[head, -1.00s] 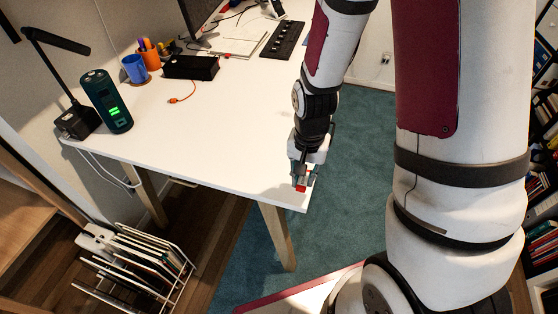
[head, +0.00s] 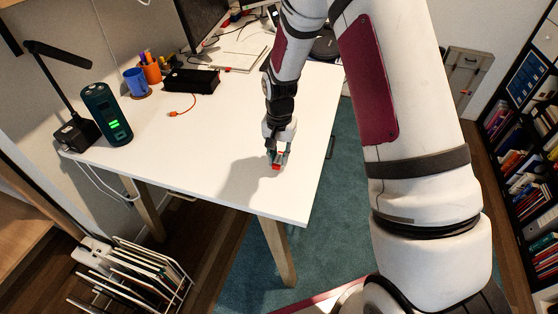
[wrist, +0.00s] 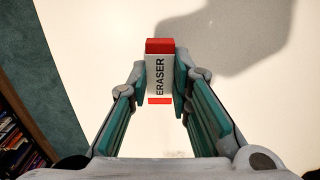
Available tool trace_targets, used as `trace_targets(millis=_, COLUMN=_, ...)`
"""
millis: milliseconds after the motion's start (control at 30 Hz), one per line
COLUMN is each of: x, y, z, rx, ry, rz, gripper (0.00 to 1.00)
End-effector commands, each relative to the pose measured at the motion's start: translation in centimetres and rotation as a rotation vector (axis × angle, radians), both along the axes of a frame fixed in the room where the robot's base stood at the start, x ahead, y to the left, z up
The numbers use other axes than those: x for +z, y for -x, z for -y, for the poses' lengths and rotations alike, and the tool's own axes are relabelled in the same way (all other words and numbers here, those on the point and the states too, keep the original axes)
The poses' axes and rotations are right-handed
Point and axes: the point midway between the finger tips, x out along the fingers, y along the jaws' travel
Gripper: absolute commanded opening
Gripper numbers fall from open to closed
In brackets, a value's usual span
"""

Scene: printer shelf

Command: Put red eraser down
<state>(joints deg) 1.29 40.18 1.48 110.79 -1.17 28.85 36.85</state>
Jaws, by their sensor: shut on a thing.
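The red eraser, in a white sleeve marked ERASER, shows in the wrist view (wrist: 159,72) between my two fingertips. In the head view the red eraser (head: 276,167) is a small red patch at the tip of my gripper (head: 278,157). My gripper, also in the wrist view (wrist: 160,82), is shut on the eraser's sides. It is over the white desk (head: 225,150), near the front right part of the top. A shadow lies on the desk to the left of it. I cannot tell whether the eraser touches the desk.
The desk around my gripper is clear. A black box (head: 192,80), an orange cable (head: 182,109), a blue cup (head: 136,82) and a green device (head: 107,115) stand farther left and back. The desk's right edge is close, with teal carpet (head: 340,190) below.

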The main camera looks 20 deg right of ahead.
Motion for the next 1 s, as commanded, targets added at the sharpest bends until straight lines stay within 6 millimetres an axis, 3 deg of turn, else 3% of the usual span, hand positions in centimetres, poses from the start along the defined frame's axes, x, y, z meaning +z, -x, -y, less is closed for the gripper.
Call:
trace_targets(millis=133, x=-1.9, y=0.0, z=0.0, rx=0.000, ry=0.000, rz=-0.001, gripper=0.00)
trace_targets(millis=633, x=-2.7, y=0.0, z=0.0, rx=0.000, ry=0.000, rz=0.000, gripper=0.00)
trace_targets(millis=667, x=-2.7, y=0.0, z=0.0, rx=0.000, ry=0.000, rz=0.000, gripper=0.26)
trace_targets(millis=733, x=-2.7, y=0.1, z=0.0, rx=0.000, ry=0.000, rz=0.000, gripper=0.39)
trace_targets(millis=1000, x=-2.7, y=0.1, z=0.0, rx=0.000, ry=0.000, rz=-0.003, gripper=0.39)
